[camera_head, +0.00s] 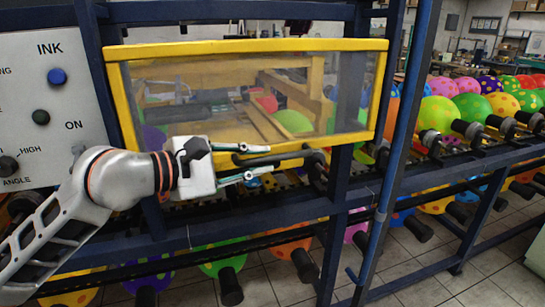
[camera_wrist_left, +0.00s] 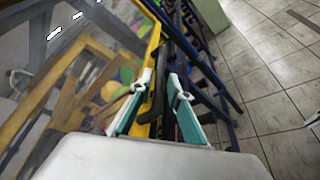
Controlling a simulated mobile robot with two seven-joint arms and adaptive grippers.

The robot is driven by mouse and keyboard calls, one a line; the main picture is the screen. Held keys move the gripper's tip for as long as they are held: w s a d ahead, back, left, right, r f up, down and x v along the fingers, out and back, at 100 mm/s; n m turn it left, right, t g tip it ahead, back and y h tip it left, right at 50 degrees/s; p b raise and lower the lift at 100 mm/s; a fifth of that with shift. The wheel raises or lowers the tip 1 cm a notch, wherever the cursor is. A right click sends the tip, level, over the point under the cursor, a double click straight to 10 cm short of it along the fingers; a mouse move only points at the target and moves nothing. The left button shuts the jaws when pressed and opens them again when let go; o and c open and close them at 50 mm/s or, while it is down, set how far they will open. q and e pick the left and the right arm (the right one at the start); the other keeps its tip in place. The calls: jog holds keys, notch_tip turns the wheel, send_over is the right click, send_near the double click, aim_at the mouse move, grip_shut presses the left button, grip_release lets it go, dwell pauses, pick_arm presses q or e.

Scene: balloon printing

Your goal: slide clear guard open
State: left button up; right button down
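The clear guard is a see-through panel in a yellow frame (camera_head: 250,47), upright at the front of the machine. A black bar handle (camera_head: 285,157) runs along its lower edge. My left gripper (camera_head: 262,161) is at this lower edge, with its two green-and-grey fingers parted above and below the handle. In the left wrist view, the fingers (camera_wrist_left: 162,78) stand on either side of the dark bar (camera_wrist_left: 158,92), beside the yellow frame (camera_wrist_left: 152,50). The fingers look apart, and I cannot tell whether either touches the bar.
A panel with INK and ON buttons (camera_head: 57,76) stands at the left. Blue posts (camera_head: 398,130) and rails frame the machine. Rows of colored balloons (camera_head: 470,105) on black holders run right and below. Tiled floor (camera_head: 440,275) is open at the lower right.

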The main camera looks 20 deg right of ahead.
aim_at(265, 159)
pick_arm(q)
jog(key=shift+x, duration=1.9)
pick_arm(e)
jog(key=shift+w+r, duration=0.1)
jog(key=shift+r, duration=0.2)
pick_arm(q)
grip_shut()
